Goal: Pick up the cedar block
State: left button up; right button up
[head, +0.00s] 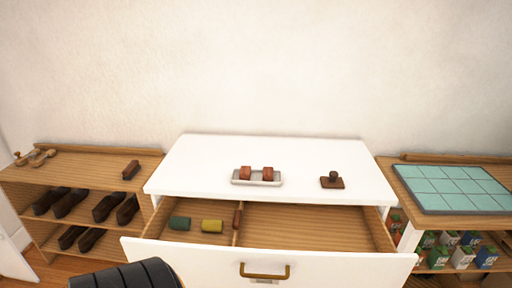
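Two small reddish-brown block-like pieces (245,172) (267,173) sit side by side on a white tray (240,182) on the white dresser top (300,154). Another narrow reddish-brown piece (237,219) lies in the open drawer (310,222), against the divider. I cannot tell for certain which of these is the cedar block. Neither of my grippers is in view.
A dark green roll (179,223) and a yellow roll (212,226) lie in the drawer's left compartment; the right one looks empty. A dark stamp-like object (332,180) stands right of the tray. A shoe shelf (90,158) and a teal tiled mat (455,188) flank the dresser.

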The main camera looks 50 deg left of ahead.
aim_at(245, 172)
jog(key=i+j+u, duration=0.1)
jog(key=i+u, duration=0.4)
jog(key=u, duration=0.2)
jog(key=i+u, duration=0.35)
jog(key=k, duration=0.1)
